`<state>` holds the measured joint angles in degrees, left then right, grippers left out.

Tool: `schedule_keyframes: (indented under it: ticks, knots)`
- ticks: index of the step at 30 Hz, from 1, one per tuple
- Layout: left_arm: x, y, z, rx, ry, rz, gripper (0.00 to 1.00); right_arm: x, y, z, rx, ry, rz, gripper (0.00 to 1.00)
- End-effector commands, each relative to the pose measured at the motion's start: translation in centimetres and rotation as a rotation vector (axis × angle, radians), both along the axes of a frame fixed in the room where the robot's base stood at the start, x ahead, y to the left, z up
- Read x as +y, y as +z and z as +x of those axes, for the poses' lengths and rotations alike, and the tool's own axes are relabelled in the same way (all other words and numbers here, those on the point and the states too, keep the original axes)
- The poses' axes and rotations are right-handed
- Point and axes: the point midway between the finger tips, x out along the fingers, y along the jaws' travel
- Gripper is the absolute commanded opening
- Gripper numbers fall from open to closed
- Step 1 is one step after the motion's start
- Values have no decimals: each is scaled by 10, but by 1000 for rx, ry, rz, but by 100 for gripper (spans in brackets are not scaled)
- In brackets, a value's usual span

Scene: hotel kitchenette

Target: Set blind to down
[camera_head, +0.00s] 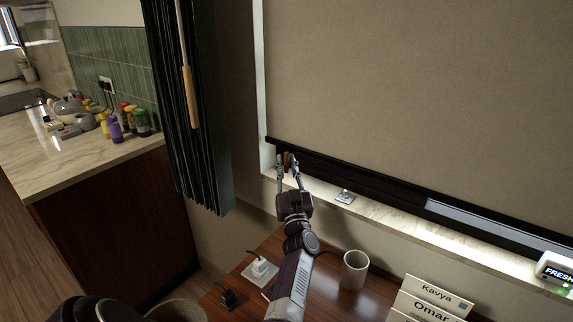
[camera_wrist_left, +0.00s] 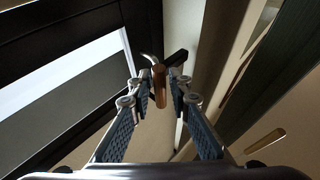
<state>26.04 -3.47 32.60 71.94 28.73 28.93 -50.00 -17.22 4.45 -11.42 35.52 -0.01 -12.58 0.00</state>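The beige blind (camera_head: 420,90) covers the window in the head view. Its black bottom bar (camera_head: 385,186) hangs low, close to the white sill, with a bright strip showing below on the right. My left gripper (camera_head: 288,164) is raised at the bar's left end. A small brown wooden pull (camera_wrist_left: 158,86) with a metal hook shows between its fingertips in the left wrist view. The fingers (camera_wrist_left: 160,88) stand apart, one on each side of the pull, with a narrow gap on the right; firm contact cannot be made out. My right gripper is not in view.
A dark pleated curtain (camera_head: 190,120) with a wooden-handled rod (camera_head: 190,97) hangs left of the window. Below are a wooden desk (camera_head: 335,300), a beige cup (camera_head: 354,270), name cards (camera_head: 432,303) and a white plug (camera_head: 260,268). A metal catch (camera_head: 345,196) sits on the sill.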

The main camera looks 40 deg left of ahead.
Motion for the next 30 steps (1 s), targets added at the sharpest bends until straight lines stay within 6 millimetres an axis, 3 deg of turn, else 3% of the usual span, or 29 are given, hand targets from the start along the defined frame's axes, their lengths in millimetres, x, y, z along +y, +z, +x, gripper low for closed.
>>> schedule_keyframes:
  ticks: [8, 21, 30]
  knots:
    - [-1, 13, 0, -5, 1, 1, 18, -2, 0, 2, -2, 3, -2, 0]
    - [1, 90, 0, -6, 1, -1, 18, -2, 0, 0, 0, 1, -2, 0]
    - [1, 101, 0, 0, 1, 1, 18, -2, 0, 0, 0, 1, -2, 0]
